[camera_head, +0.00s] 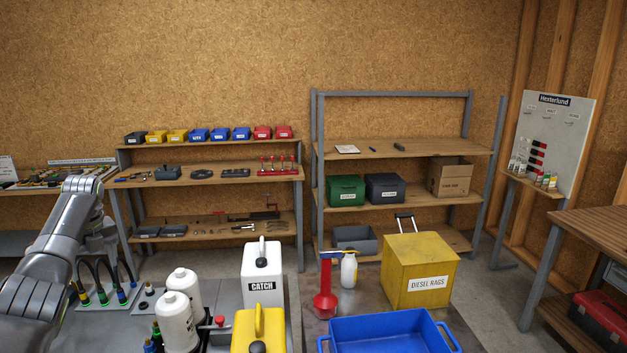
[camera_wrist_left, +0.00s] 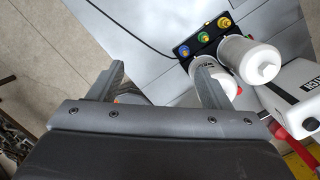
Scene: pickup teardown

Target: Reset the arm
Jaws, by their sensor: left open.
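My left arm (camera_head: 62,240) comes in from the left in the head view, raised beside the grey bench; its fingertips cannot be made out there. In the left wrist view my left gripper (camera_wrist_left: 158,78) is open, its two fingers wide apart with nothing between them. The fingers are over the grey bench edge and the floor. The right finger overlaps a white bottle, and whether it touches cannot be told. My right gripper is in neither view.
The bench holds white bottles (camera_head: 178,322), a white CATCH jug (camera_head: 262,275), a yellow jug (camera_head: 246,332) and a connector block (camera_head: 103,296). Shelves (camera_head: 205,175) line the wall.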

